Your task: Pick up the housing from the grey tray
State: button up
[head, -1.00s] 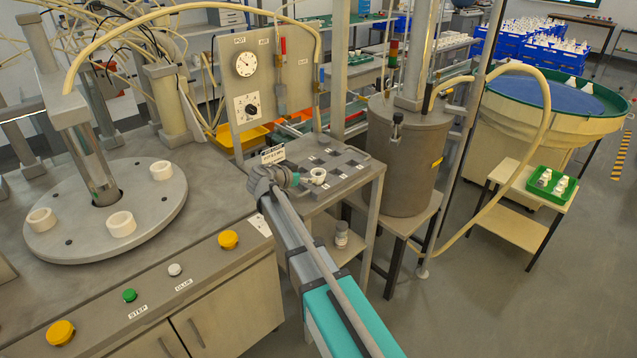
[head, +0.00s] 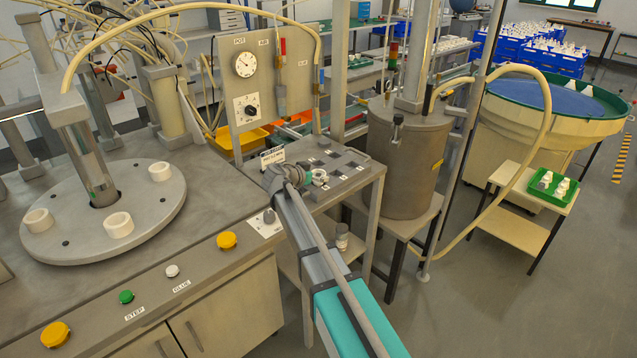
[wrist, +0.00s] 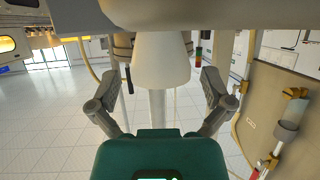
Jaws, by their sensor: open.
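The white housing (head: 320,176) stands at the near edge of the grey tray (head: 350,180), which has dark square pockets. My gripper (head: 308,179) is close against its left side in the head view and partly covers it. In the wrist view the housing (wrist: 162,62) appears as a large white tapered shape ahead of my gripper (wrist: 160,90). The two fingers are spread wide to its left and right, with visible gaps. I cannot tell how deep the housing sits between the fingertips.
A turntable (head: 75,225) with several white rings is at left. The panel with a gauge (head: 245,64) rises behind the tray. A grey drum (head: 408,150) stands to its right. A small bottle (head: 342,236) is on the shelf below. A green tray (head: 553,187) is at far right.

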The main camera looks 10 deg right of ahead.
jog(key=shift+w+d+f, duration=0.2)
jog(key=shift+w+d, duration=0.1)
jog(key=shift+d, duration=0.05)
dwell(0.3)
jog(key=c, duration=0.9)
jog(key=shift+o, duration=0.2)
jog(key=shift+r, duration=0.2)
notch_tip(320, 180, up, 3)
jog(key=p, duration=0.3)
jog(key=s+r+p, duration=0.9)
jog(key=s+p, duration=0.1)
jog(key=s, duration=0.4)
jog(key=shift+d+r, duration=0.2)
jog(key=shift+r, duration=0.15)
